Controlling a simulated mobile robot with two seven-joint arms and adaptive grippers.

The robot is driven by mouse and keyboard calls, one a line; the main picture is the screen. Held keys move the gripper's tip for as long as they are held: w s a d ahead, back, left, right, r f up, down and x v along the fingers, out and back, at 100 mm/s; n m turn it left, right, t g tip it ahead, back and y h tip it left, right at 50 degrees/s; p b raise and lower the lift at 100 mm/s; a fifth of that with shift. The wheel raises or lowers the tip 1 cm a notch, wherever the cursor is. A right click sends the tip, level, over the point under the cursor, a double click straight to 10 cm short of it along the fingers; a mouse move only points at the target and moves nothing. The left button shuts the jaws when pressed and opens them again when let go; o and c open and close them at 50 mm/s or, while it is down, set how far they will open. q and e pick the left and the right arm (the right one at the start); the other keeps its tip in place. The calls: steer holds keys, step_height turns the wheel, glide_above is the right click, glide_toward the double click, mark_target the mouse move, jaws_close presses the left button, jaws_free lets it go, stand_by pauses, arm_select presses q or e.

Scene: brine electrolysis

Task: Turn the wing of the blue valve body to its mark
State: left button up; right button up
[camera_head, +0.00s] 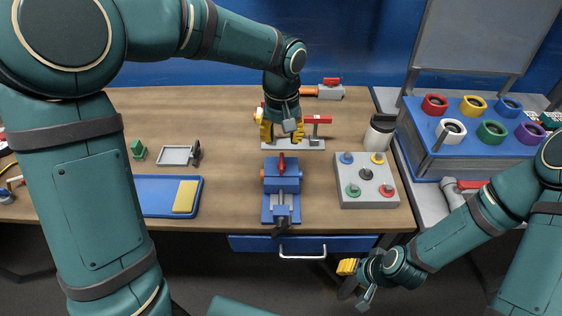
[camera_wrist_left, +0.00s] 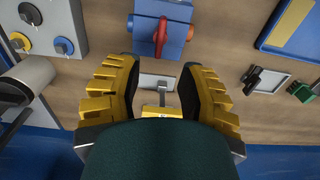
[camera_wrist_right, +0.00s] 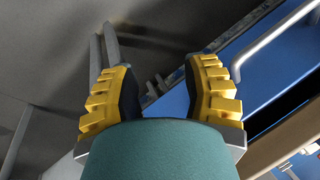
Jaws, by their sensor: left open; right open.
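The blue valve body (camera_head: 282,182) stands on the table near its front middle, apparently seated in a blue vise (camera_head: 281,210). Its red wing (camera_head: 281,163) is on top; in the left wrist view the wing (camera_wrist_left: 161,32) points roughly toward the gripper. I cannot make out the mark. My left gripper (camera_head: 283,132) is open and empty, pointing down just behind the valve body. In its wrist view the open fingers (camera_wrist_left: 162,72) are short of the wing. My right gripper (camera_head: 347,268) is open and empty, low in front of the table's front edge.
A red-handled fixture (camera_head: 317,121) is beside and partly behind my left gripper. A grey panel with coloured knobs (camera_head: 364,195) and a dark-lidded bottle (camera_head: 380,133) stand to the right. A blue tray (camera_head: 157,194) with a yellow block lies left. A drawer handle (camera_head: 302,254) projects below the table.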

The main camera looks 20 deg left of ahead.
mark_target(281, 160)
arm_select(q)
step_height(281, 160, down, 10)
steer(key=shift+r+b, duration=0.15)
steer(key=shift+b, duration=0.75)
jaws_close()
